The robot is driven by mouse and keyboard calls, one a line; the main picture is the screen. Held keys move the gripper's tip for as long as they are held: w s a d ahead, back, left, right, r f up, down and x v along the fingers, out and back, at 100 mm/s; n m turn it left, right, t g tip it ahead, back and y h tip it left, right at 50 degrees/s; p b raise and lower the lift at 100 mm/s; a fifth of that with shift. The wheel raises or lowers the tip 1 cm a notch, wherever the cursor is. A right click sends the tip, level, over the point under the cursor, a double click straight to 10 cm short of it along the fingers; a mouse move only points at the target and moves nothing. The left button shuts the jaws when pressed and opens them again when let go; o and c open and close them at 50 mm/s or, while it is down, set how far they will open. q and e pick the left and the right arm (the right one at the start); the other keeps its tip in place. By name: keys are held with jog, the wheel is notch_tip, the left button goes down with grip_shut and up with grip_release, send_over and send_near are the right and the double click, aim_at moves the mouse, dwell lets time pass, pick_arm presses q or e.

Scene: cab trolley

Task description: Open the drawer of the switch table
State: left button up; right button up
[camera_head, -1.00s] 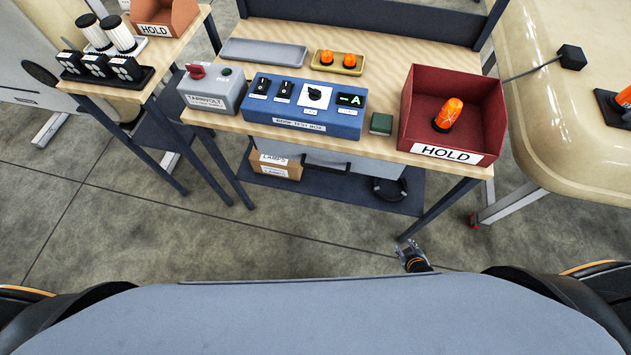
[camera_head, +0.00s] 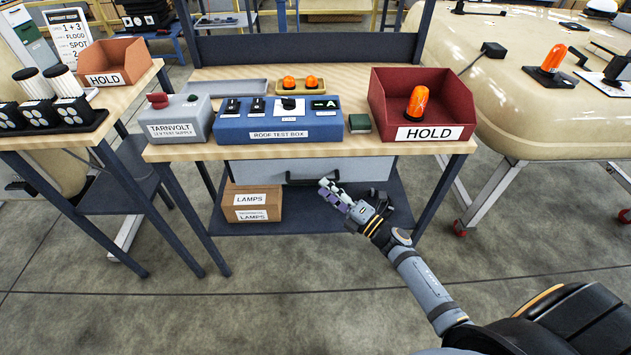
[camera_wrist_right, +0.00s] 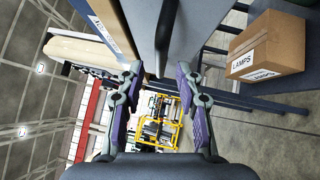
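The switch table (camera_head: 210,153) has a pale grey drawer (camera_head: 255,173) under its wooden top, and the drawer looks shut. My right gripper (camera_head: 328,188) is just in front of and below the handle's right end. In the right wrist view the two fingers (camera_wrist_right: 158,72) are spread, with the handle (camera_wrist_right: 164,38) ahead between them in the picture. Nothing shows gripped; contact with the handle cannot be told. My left gripper is out of view.
A LAMPS carton (camera_head: 252,203) stands on the table's lower shelf. A blue test box (camera_head: 278,122), grey supply box (camera_head: 183,120) and red HOLD bin (camera_head: 455,105) stand on top. A side table (camera_head: 130,95) is at left; floor in front is clear.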

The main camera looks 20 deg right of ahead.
aim_at(316, 180)
jog(key=x, duration=0.4)
jog(key=shift+w+a, duration=0.1)
jog(key=shift+w, duration=0.25)
grip_shut()
